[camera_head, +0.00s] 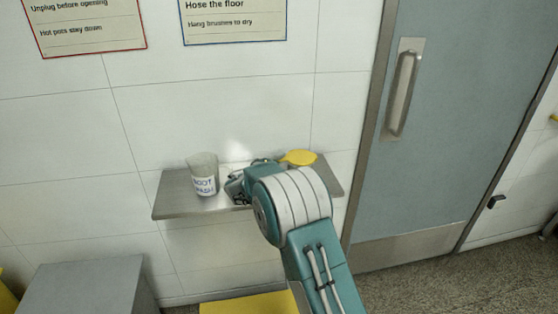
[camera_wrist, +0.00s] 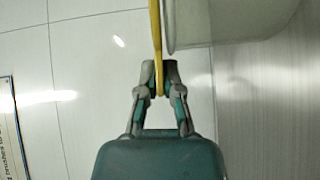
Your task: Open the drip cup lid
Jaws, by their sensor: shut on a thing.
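The yellow drip cup lid (camera_head: 298,157) shows just past my arm, over the wall shelf. In the wrist view the lid (camera_wrist: 155,35) is seen edge-on as a thin yellow strip. My gripper (camera_wrist: 159,78) is shut on the end of this strip, one fingertip on each side. The pale drip cup (camera_wrist: 225,22) is right beside the lid in the wrist view, its rim close along the strip. I cannot tell whether lid and rim touch. In the head view my arm hides the cup's body and my fingertips.
A cup labelled boot wash (camera_head: 204,177) stands on the left of the metal shelf (camera_head: 172,196). A grey door (camera_head: 460,120) with a handle (camera_head: 403,90) is at the right. A grey box (camera_head: 85,285) is at lower left. Wall signs (camera_head: 235,18) hang above.

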